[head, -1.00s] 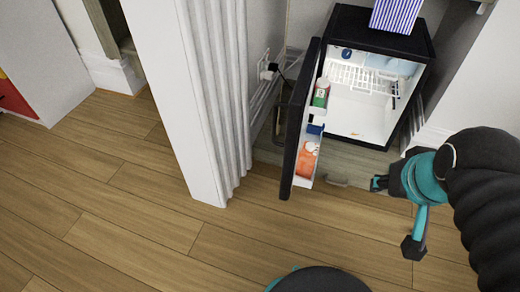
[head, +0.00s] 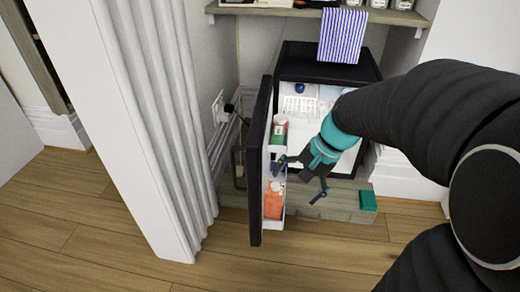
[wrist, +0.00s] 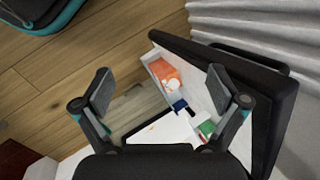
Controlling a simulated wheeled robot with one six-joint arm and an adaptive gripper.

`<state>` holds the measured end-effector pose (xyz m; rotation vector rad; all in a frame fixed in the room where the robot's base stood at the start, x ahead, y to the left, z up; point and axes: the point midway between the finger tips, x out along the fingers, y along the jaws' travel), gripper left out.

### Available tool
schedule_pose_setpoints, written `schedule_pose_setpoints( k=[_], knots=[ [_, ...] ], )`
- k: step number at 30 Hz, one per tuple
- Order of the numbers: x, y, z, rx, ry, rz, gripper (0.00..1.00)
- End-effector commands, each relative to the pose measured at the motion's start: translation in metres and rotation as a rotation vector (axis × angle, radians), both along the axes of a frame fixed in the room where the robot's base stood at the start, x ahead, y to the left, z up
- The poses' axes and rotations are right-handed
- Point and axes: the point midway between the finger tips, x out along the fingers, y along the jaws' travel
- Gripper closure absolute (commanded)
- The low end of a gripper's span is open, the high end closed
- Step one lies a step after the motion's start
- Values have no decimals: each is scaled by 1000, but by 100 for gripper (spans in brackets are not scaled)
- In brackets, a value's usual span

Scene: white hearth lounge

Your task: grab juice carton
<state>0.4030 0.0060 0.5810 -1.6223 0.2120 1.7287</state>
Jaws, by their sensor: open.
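An orange carton (head: 274,199) with a white cap stands in the lower shelf of the open fridge door (head: 258,165); it looks like the juice carton. In the wrist view the carton (wrist: 166,74) shows between my two fingers, farther out than the fingertips. My gripper (head: 299,176) is open and empty, just right of the door shelves in the head view. It also shows in the wrist view (wrist: 160,82), fingers spread wide. I cannot tell the exact gap between fingers and carton.
A green and white container (head: 279,131) sits in the upper door shelf, and a small blue item (head: 278,166) is between the shelves. A white fluted column (head: 160,120) stands left.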

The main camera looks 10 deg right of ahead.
Motion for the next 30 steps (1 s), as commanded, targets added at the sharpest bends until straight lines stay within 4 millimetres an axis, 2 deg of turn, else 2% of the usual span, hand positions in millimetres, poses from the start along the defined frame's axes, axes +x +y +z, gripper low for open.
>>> schedule_pose_setpoints(
  k=[1, 11, 18, 24, 30],
  knots=[
    [10, -5, -15, 47, 46, -51, 3],
    [74, -33, -90, 360, 284, -387, 3],
    [114, -67, -156, 594, 437, -636, 3],
    [137, -96, -208, 768, 533, -816, 3],
    [147, -114, -239, 866, 582, -914, 3]
  ],
)
